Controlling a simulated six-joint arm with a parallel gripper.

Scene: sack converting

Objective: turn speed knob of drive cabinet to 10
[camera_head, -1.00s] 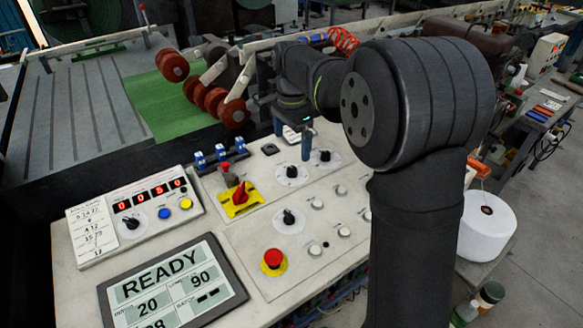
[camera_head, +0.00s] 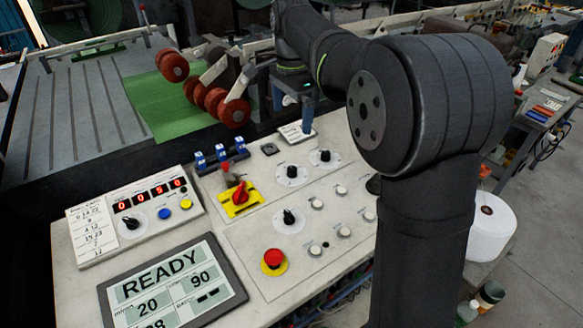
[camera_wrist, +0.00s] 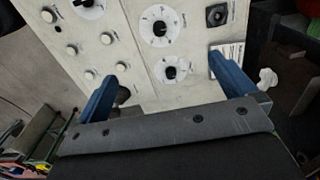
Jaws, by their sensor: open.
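The drive cabinet (camera_head: 222,268) has a sloped, cream-coloured panel. Three black knobs on round white dials show in the head view: one at the upper right (camera_head: 325,156), one left of it (camera_head: 292,172) and one lower (camera_head: 289,217). Their labels and scale numbers are too small to read, so I cannot tell which is the speed knob. The wrist view shows the upper-right knob (camera_wrist: 171,72) between my fingers in the picture, with the second dial (camera_wrist: 160,26) above it. My gripper (camera_head: 308,114) has its blue fingers apart, empty, above the panel's back edge; the wrist view shows both fingers (camera_wrist: 165,82).
A red-and-yellow rotary switch (camera_head: 239,197), a red stop button (camera_head: 273,261) and several pale buttons (camera_head: 344,231) surround the dials. A counter box (camera_head: 134,214) and a READY screen (camera_head: 172,284) are at left. A small card (camera_head: 297,132) lies near the back edge.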

